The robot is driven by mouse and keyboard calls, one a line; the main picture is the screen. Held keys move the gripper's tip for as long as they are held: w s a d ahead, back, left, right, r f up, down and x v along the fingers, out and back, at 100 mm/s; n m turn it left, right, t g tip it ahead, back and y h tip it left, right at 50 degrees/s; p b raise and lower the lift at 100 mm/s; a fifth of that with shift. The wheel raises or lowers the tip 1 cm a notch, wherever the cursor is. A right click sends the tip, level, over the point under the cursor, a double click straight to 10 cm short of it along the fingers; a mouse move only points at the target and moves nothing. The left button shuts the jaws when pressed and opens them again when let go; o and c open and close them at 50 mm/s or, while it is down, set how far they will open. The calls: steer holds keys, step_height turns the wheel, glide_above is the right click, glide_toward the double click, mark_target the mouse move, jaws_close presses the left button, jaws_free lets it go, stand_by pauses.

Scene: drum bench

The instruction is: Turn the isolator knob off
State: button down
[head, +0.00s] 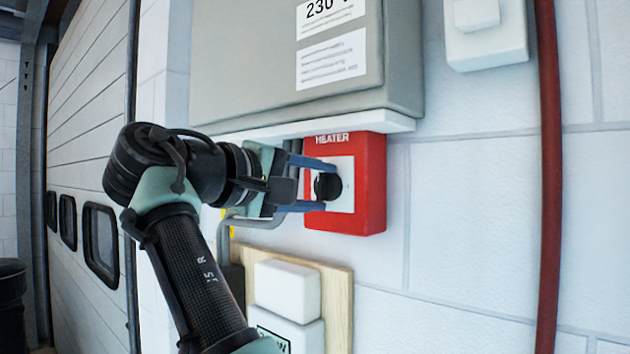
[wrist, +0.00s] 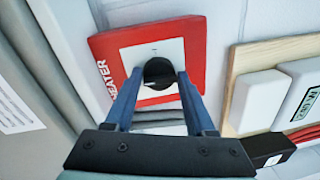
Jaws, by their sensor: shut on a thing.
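The isolator knob (head: 327,187) is a round black knob on the white plate of a red box (head: 372,185) marked HEATER, fixed to the wall. In the wrist view the knob (wrist: 159,73) sits at the far end of my two blue fingers. My gripper (head: 318,186) reaches in from the left, one finger above and one below the knob. My gripper (wrist: 157,80) is shut on the knob, with a finger on either side. The knob's pointer mark and the plate's position marks are too small or hidden to read.
A grey cabinet (head: 300,75) on a white ledge (head: 395,122) hangs just above the red box. Below is a wooden board (head: 338,290) with white boxes (head: 287,288). A dark red pipe (head: 549,180) runs down at the right. The white wall (head: 470,220) between is clear.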

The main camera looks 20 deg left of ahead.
steer(key=shift+r+n, duration=0.3)
steer(key=shift+n, duration=0.1)
steer(key=c, duration=0.6)
jaws_free()
steer(key=o, duration=0.3)
steer(key=shift+f, duration=0.1)
steer(key=shift+f, duration=0.1)
steer(key=shift+s+a, duration=0.2)
steer(key=shift+s, duration=0.1)
steer(key=shift+b+v, duration=3.2)
steer(key=shift+v, duration=3.05)
